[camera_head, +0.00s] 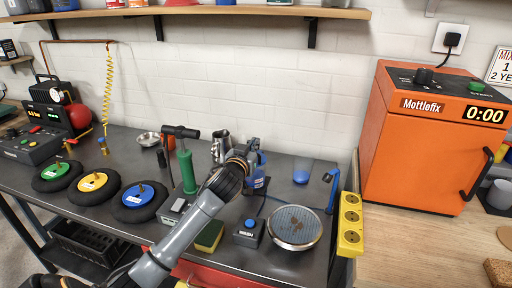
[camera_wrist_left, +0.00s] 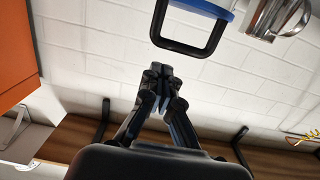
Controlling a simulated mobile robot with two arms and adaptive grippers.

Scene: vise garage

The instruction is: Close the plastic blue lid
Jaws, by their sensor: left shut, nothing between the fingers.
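A blue-edged part with a black loop handle (camera_wrist_left: 188,42) is at the top of the left wrist view; it looks like the plastic blue lid, but its body is cut off by the frame. In the head view a blue object (camera_head: 259,182) stands on the bench directly behind and below my left gripper (camera_head: 252,153), which partly hides it; I cannot tell how far its lid is open. My left gripper, also in the left wrist view (camera_wrist_left: 158,76), has its fingertips together and empty, apart from the black handle in that view. My right gripper is not in view.
A green pump (camera_head: 187,170) stands left of my arm.

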